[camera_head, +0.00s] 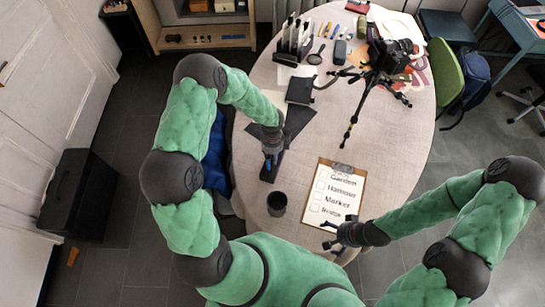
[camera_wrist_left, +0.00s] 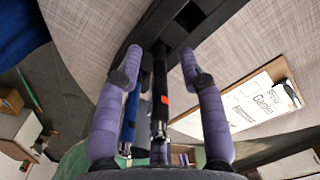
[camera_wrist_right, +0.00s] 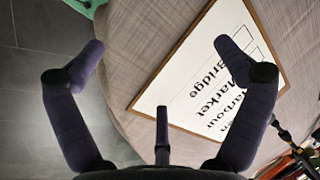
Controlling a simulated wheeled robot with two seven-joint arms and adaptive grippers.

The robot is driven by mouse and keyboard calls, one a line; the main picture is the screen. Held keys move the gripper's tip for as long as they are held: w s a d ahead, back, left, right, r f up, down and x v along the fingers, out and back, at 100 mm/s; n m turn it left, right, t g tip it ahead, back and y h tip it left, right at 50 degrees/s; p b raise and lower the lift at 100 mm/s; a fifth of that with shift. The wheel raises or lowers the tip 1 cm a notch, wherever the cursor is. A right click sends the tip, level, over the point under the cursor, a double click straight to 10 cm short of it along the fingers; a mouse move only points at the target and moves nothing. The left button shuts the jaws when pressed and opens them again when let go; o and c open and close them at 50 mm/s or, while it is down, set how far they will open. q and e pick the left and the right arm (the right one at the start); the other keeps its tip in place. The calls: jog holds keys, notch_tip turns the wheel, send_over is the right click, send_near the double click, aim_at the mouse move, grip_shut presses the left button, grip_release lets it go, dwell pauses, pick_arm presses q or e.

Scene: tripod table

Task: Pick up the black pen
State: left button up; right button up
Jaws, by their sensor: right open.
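The black pen (camera_wrist_left: 160,92), with an orange mark, stands in a black holder (camera_wrist_left: 205,18) in the left wrist view. A blue pen (camera_wrist_left: 131,110) stands close beside it, near the left finger. My left gripper (camera_wrist_left: 160,60) is around the black pen, with one finger on each side and visible gaps. In the head view my left gripper (camera_head: 270,148) is over the holder (camera_head: 270,173), and the black pen cannot be made out there. My right gripper (camera_head: 331,235) is open and empty by the table's front edge; its spread fingers show in the right wrist view (camera_wrist_right: 160,50).
A clipboard (camera_head: 315,205) with a printed list lies right of the holder. A dark cup (camera_head: 277,204) stands in front of the holder. A tripod with a camera (camera_head: 390,55) stands farther back, with clutter around it. The right part of the table (camera_head: 395,140) is clear.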

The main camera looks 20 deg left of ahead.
pick_arm(q)
grip_shut()
jog(key=shift+r, duration=0.1)
